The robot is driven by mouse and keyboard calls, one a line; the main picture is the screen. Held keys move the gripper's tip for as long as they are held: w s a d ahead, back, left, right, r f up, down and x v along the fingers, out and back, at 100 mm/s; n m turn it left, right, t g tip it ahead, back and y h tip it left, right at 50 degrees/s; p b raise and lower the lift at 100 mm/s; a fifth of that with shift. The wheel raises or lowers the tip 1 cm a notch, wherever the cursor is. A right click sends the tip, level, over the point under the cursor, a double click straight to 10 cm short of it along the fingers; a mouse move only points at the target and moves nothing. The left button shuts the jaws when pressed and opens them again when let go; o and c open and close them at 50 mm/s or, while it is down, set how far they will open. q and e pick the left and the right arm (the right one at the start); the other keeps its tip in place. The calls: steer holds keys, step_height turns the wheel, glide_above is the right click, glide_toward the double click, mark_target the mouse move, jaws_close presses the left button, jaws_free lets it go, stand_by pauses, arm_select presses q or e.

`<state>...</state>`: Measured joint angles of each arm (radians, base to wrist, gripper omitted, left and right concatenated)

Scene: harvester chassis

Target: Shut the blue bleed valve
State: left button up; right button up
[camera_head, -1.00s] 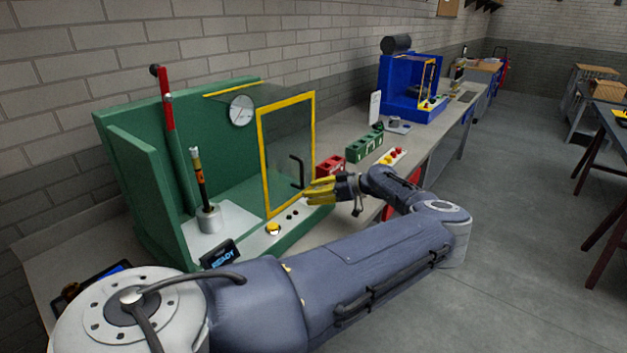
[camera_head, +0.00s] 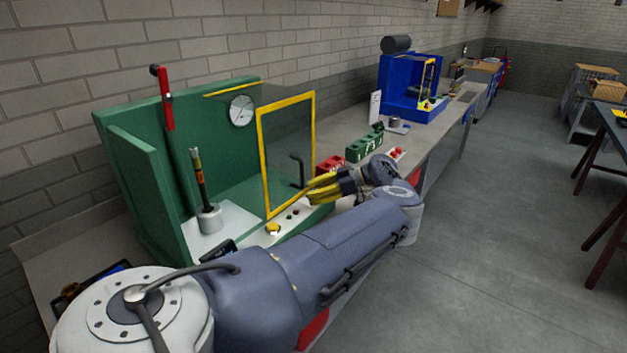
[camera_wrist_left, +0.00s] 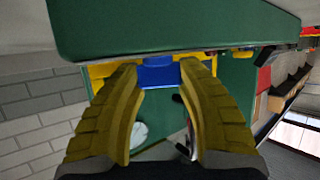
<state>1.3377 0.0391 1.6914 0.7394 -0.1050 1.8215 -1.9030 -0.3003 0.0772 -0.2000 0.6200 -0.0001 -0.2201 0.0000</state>
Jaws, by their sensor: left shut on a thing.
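A blue block-like part (camera_wrist_left: 158,72), apparently the bleed valve, sits between the yellow fingertips of my left gripper in the left wrist view. The gripper (camera_wrist_left: 160,75) is shut on it, with a finger on each side. In the head view the left gripper (camera_head: 311,191) is at the right front edge of the green machine (camera_head: 150,190), just right of its yellow-framed door (camera_head: 263,165). The blue part is hidden there by the fingers. Whether the valve is open or shut cannot be told. My right gripper is not in view.
A black door handle (camera_head: 297,168) stands close to the left fingers. Red (camera_head: 330,165) and green (camera_head: 364,147) blocks lie on the bench behind the wrist. A blue machine (camera_head: 400,90) stands farther back.

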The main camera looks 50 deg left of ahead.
arm_select(q)
steer(key=shift+s, duration=0.1)
steer(key=o, duration=1.2)
steer(key=shift+m+t+y, duration=0.5)
steer(key=shift+m+t, duration=0.2)
